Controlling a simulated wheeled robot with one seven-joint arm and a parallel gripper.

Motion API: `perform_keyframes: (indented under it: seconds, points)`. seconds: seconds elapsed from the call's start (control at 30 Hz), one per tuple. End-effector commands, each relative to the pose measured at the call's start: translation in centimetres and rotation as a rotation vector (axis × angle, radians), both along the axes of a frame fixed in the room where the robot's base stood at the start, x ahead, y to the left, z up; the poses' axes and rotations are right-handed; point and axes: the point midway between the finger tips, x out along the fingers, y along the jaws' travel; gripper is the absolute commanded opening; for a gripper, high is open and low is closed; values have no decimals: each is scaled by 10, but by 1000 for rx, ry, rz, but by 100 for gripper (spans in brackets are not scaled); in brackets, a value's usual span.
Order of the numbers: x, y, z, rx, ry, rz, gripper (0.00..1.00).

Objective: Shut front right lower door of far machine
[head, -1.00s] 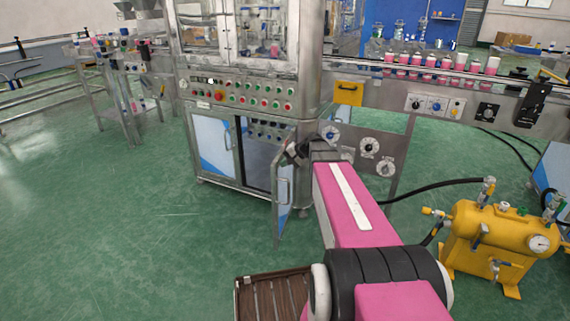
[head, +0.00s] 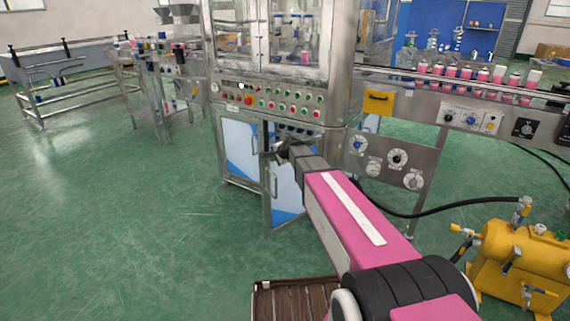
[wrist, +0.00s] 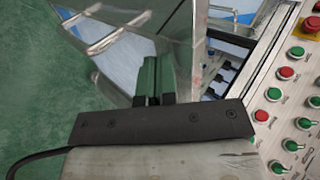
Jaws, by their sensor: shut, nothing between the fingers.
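The front right lower door (head: 286,200) of the far machine (head: 275,97) is partly open. It is a metal-framed panel in white and blue with a bar handle (head: 275,181). My gripper (head: 272,152) is at the door's upper part, shut and empty. In the wrist view its green fingers (wrist: 152,78) are together in front of the door's handle side (wrist: 122,62). Whether they touch the panel is unclear. The cabinet inside (wrist: 222,62) shows past the door's edge. My forearm hides the hinge side.
The closed left lower door (head: 240,150) stands beside it. A button panel (head: 275,100) runs above the doors. A yellow tank (head: 515,260) and black hose (head: 430,212) are at the right. Green floor (head: 130,220) is free at the left.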

Motion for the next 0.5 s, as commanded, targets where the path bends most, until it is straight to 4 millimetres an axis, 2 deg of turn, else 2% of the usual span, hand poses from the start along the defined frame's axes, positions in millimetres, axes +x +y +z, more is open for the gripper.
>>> perform_keyframes:
  seconds: [0.03, 0.5]
  points:
    - [11, 6, -1, -1, 0, 1, 0]
    - [82, 44, 0, -1, 1, 4, 0]
